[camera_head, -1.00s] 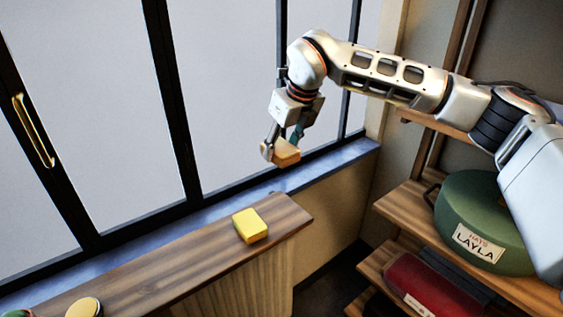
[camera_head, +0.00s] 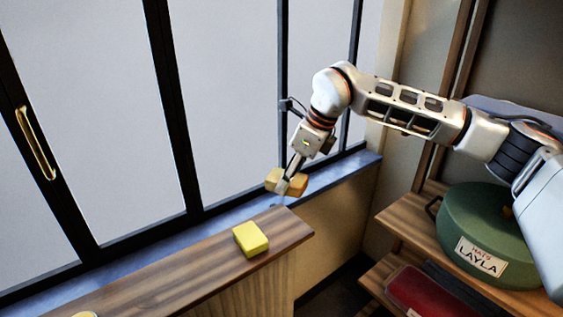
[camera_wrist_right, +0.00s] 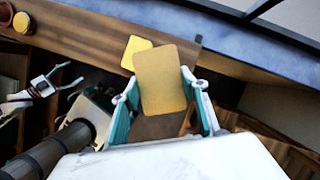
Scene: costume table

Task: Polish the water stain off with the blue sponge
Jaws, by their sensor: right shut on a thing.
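My right gripper (camera_head: 287,182) is shut on an orange-tan block (camera_head: 298,184) that looks like a sponge. It holds the block in the air near the window sill, beyond the right end of the wooden counter. The right wrist view shows this block (camera_wrist_right: 161,78) between the teal-padded fingers. A yellow sponge-like block (camera_head: 250,238) lies on the counter (camera_head: 185,268) near its right end; it also shows behind the held block (camera_wrist_right: 130,47). No blue sponge shows, and I cannot make out a water stain. My left gripper (camera_wrist_right: 60,80) seems open and empty at the left of the wrist view.
A blue-grey sill (camera_head: 345,175) runs under the black-framed window. A green hat box (camera_head: 485,230) labelled LAYLA stands on a wooden shelf (camera_head: 405,220) at the right, with a red case (camera_head: 425,293) below. The counter around the yellow block is clear.

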